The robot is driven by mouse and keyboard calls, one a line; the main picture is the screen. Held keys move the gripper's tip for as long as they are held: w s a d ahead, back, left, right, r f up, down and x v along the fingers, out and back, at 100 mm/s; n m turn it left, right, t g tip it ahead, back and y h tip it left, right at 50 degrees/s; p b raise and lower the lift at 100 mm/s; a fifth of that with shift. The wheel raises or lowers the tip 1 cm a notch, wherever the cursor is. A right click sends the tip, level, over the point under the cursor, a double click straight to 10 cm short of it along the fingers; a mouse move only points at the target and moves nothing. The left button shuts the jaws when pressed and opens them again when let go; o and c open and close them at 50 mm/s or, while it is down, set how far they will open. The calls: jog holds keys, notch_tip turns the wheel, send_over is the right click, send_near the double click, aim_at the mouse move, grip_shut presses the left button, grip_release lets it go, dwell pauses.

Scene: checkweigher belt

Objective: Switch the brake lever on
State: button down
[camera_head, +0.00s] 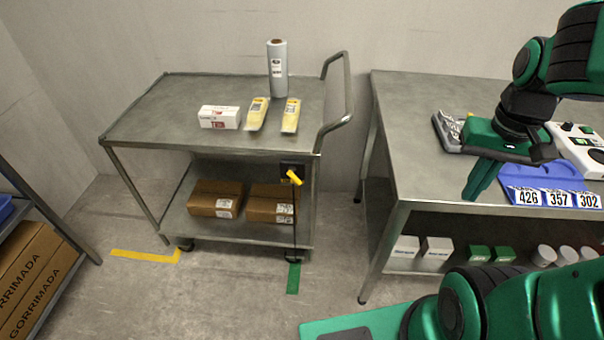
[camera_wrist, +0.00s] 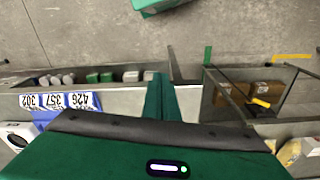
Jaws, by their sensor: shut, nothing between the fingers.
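The brake lever (camera_head: 294,178) is a small yellow handle on a black plate at the right front corner post of the steel cart (camera_head: 150,125). It tilts in the head view, and a thin dark rod runs from its plate down toward the wheel. The lever also shows in the wrist view (camera_wrist: 261,102), right of my fingers. My gripper (camera_head: 470,196) is green, shut and empty, pointing down over the front of the steel table, well to the right of the lever. The closed fingers show in the wrist view (camera_wrist: 160,85). Nothing touches the lever.
The steel table (camera_head: 415,150) holds a blue number holder (camera_head: 540,175) and a white device (camera_head: 580,150). The cart carries a roll (camera_head: 277,70), a white box (camera_head: 219,117), yellow packs and lower cartons. Floor marks are yellow (camera_head: 145,256) and green (camera_head: 293,278). Floor before the cart is clear.

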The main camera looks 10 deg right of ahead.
jog(key=w+a+f+n+t, duration=0.15)
jog(key=w+a, duration=0.25)
jog(key=w, duration=0.4)
jog(key=w+a+f+n+t, duration=0.15)
jog(key=w+a, duration=0.25)
jog(key=w, duration=0.4)
jog(key=w+a+f+n+y, duration=0.1)
jog(key=w+a+f+y, duration=0.2)
jog(key=w+a, duration=0.7)
jog(key=a+f, duration=0.2)
jog(key=a, duration=0.1)
jog(key=shift+a+f+n+y, duration=0.15)
jog(key=shift+a+n+y, duration=0.15)
jog(key=shift+n+y, duration=0.1)
jog(key=shift+w, duration=0.1)
send_near(295, 176)
jog(key=w+d+f, duration=0.2)
jog(key=d+f, duration=0.1)
jog(key=f, duration=0.2)
jog(key=shift+w+a+f, duration=0.15)
jog(key=shift+a+f, duration=0.95)
jog(key=shift+a, duration=0.35)
jog(key=shift+a, duration=0.1)
